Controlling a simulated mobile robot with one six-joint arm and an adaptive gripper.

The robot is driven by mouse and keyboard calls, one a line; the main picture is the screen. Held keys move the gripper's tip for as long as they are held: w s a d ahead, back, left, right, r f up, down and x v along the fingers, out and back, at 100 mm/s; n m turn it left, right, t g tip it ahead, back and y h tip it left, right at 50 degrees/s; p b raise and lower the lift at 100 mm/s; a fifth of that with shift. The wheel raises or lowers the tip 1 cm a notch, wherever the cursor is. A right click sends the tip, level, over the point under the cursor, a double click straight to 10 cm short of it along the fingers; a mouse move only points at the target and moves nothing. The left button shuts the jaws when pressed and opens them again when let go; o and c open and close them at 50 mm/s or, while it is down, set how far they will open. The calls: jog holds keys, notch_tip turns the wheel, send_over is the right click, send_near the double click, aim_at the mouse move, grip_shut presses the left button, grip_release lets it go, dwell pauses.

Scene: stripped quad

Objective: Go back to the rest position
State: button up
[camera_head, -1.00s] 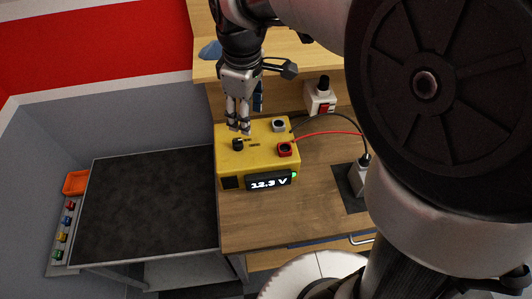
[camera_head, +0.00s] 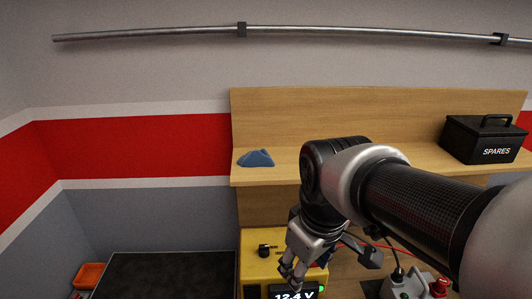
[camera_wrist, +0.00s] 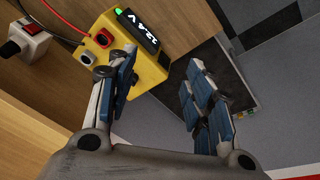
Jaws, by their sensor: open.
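My gripper (camera_head: 290,272) is in front of the yellow power supply in the head view, with its fingers pointing down. In the wrist view my gripper (camera_wrist: 160,90) has its two blue-padded fingers spread wide with nothing between them. The yellow power supply (camera_head: 255,263) has a black knob on top and a lit display reading 12.4 V with a green light. The yellow power supply also shows in the wrist view (camera_wrist: 148,72), partly hidden behind one finger. Red and black leads run from it.
A wooden shelf (camera_head: 275,178) above the bench carries a blue cloth (camera_head: 256,158) and a black SPARES box (camera_head: 484,139). A dark-topped table (camera_head: 160,275) and an orange bin (camera_head: 90,275) are at lower left. A metal rail (camera_head: 320,32) crosses the wall.

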jog(key=s+d+f+m+t, duration=0.1)
jog(key=s+d+m, duration=0.1)
jog(key=s, duration=0.4)
jog(key=s+d+f+m+b, duration=0.1)
jog(key=s+d+f+m, duration=0.1)
jog(key=s+m, duration=0.3)
jog(key=shift+s+d+t+b, duration=0.3)
jog(key=shift+s+d+t, duration=0.1)
jog(key=shift+s, duration=0.1)
jog(key=shift+f, duration=0.1)
